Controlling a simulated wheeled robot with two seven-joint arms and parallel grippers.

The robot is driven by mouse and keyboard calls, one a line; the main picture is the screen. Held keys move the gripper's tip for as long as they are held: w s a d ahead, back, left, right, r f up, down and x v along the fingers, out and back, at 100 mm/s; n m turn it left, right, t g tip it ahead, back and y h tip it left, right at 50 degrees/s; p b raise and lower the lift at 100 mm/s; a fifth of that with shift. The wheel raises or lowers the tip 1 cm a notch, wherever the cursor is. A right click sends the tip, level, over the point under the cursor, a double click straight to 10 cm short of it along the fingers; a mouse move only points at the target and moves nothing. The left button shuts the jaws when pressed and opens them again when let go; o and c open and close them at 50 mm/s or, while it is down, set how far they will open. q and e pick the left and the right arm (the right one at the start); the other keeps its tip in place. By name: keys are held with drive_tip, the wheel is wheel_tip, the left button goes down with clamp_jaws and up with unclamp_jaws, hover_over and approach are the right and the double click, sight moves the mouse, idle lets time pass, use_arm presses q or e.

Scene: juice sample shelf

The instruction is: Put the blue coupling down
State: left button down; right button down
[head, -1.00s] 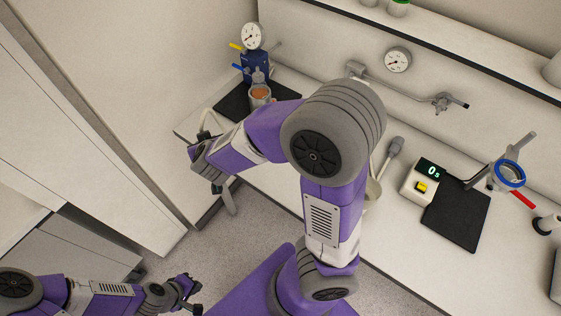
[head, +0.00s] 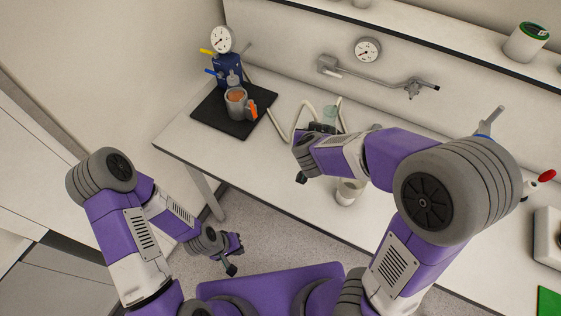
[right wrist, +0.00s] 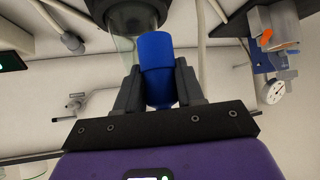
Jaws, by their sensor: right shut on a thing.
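The blue coupling (right wrist: 157,68) shows in the right wrist view, between the two fingers of my right gripper (right wrist: 158,88), which is shut on it. In that view a clear glass cylinder (right wrist: 124,48) with a dark end lies just beyond and beside the coupling; I cannot tell whether they touch. In the head view my right wrist is over the bench (head: 178,143), and its own links hide the coupling and most of the fingers. My left gripper (head: 234,257) is low over the floor in front of the bench, empty, with its fingers apart.
A blue stand with a gauge (head: 221,40) and a grey cup (head: 236,104) with an orange part are on a black mat (head: 208,121) at left. A pale hose (head: 282,128) and a glass (head: 330,113) are behind my right wrist. A pale cup (head: 347,193) is below it.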

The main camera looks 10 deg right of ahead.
drive_tip(key=w+a+m+g+h+p, duration=0.3)
drive_tip(key=a+p, duration=0.6)
drive_tip(key=a, duration=0.7)
drive_tip(key=shift+m+t, duration=0.4)
drive_tip(key=shift+t, duration=0.3)
wheel_tip(320, 180, down, 6)
drive_tip(key=shift+a+f+b, duration=0.1)
drive_tip(key=shift+b, duration=0.4)
drive_tip(key=shift+w+f+b, duration=0.1)
drive_tip(key=shift+f+b, duration=0.2)
drive_tip(key=shift+f, duration=2.2)
drive_tip(key=shift+f, duration=0.1)
drive_tip(key=c, duration=0.7)
unclamp_jaws()
drive_tip(key=shift+f, duration=0.1)
